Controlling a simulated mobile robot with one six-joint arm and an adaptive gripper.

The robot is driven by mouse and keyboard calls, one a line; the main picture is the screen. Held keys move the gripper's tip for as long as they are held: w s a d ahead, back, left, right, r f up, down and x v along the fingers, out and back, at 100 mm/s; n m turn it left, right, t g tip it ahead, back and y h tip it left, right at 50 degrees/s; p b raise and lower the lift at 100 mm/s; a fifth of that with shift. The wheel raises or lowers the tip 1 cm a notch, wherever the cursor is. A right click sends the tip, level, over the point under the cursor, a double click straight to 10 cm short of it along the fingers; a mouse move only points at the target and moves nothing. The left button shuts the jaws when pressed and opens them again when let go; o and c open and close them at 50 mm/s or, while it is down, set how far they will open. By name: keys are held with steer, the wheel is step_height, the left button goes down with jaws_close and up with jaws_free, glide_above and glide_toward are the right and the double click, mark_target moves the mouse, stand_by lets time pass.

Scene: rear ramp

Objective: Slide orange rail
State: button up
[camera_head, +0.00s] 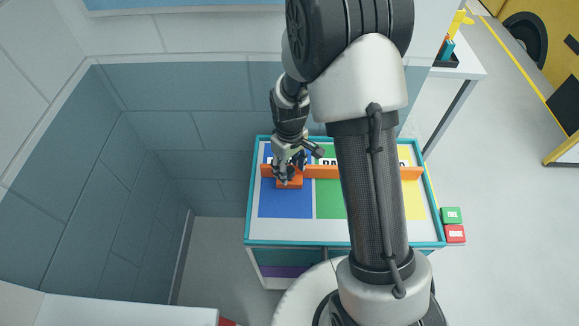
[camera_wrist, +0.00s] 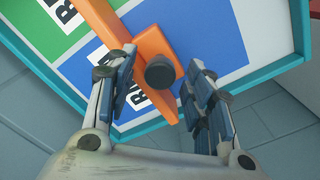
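The orange rail (camera_head: 325,172) lies across a board of blue, green and pale yellow fields (camera_head: 285,205), its middle hidden behind my arm. In the wrist view the rail (camera_wrist: 100,15) runs diagonally, with an orange plate (camera_wrist: 165,45) and a dark round knob (camera_wrist: 160,72) on it. The plate is over the blue field, at the rail's left end in the head view. My gripper (camera_head: 290,172) is over this plate. In the wrist view my gripper (camera_wrist: 158,66) is open, its fingers on either side of the knob, with visible gaps on both sides.
The board has a raised teal rim (camera_head: 300,243). Black-on-white labels behind the rail are partly hidden. A green block (camera_head: 452,215) and a red block (camera_head: 455,234) sit just right of the table. Tiled walls stand close at the left and back.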

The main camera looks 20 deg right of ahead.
jaws_close()
stand_by(0.4)
